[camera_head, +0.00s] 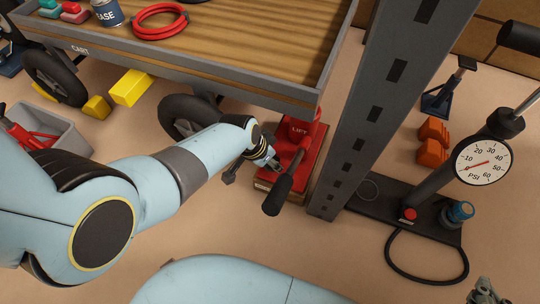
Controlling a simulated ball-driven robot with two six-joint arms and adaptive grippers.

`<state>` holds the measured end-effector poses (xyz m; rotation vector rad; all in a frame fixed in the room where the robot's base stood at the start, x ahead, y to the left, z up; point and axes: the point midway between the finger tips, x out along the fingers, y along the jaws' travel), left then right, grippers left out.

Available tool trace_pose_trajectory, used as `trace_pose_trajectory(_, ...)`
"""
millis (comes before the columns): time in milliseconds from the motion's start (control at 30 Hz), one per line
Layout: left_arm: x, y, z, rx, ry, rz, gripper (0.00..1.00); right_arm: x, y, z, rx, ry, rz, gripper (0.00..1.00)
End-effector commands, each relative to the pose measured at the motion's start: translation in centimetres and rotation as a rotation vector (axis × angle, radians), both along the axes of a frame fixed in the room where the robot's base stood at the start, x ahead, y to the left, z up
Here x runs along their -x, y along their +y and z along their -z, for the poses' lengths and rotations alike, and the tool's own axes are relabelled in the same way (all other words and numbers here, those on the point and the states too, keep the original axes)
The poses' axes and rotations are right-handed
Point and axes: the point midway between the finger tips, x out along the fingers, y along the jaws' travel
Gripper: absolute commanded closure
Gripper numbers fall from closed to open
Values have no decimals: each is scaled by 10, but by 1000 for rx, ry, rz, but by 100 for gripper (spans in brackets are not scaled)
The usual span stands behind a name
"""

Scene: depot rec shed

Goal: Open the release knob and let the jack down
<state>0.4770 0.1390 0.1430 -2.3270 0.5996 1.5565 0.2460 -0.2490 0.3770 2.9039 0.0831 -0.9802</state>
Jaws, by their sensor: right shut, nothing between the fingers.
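The red jack (312,140) stands on the floor under the cart's right corner, beside a grey slotted post. A dark handle with a black grip (278,196) slants down toward me from it. I cannot make out the release knob; it may be hidden behind my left gripper. My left gripper (253,171) is at the jack's left side, its fingers spread, one near the red body. I cannot tell whether it touches. My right gripper (487,292) is at the bottom right corner, partly cut off, shut and empty, away from the jack.
The cart (200,65) carries a red hose coil (160,22) and a can (107,14). The slotted post (375,100) rises right of the jack. A pump with a PSI gauge (482,161) stands further right, its black hose on the floor. Yellow blocks (132,87) lie left.

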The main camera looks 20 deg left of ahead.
Motion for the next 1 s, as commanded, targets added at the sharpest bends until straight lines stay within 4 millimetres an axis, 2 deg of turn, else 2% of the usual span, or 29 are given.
trace_pose_trajectory(300, 0, 1, 0, -1, -2, -9, 88, -1, 0, 0, 0, 6, 0, 100)
trace_pose_trajectory(333, 0, 1, 0, 0, -1, -9, 52, -1, 0, 0, 0, 5, 0, 100)
trace_pose_trajectory(467, 0, 0, 0, 0, -1, -9, 35, -1, 0, 0, 0, 5, 0, 100)
trace_pose_trajectory(833, 1, 0, -2, 0, 0, -8, 33, -1, 0, -1, 0, 2, 0, 100)
trace_pose_trajectory(1000, 6, 3, -16, 2, -2, -9, 33, -1, 0, -1, 0, 3, 0, 100)
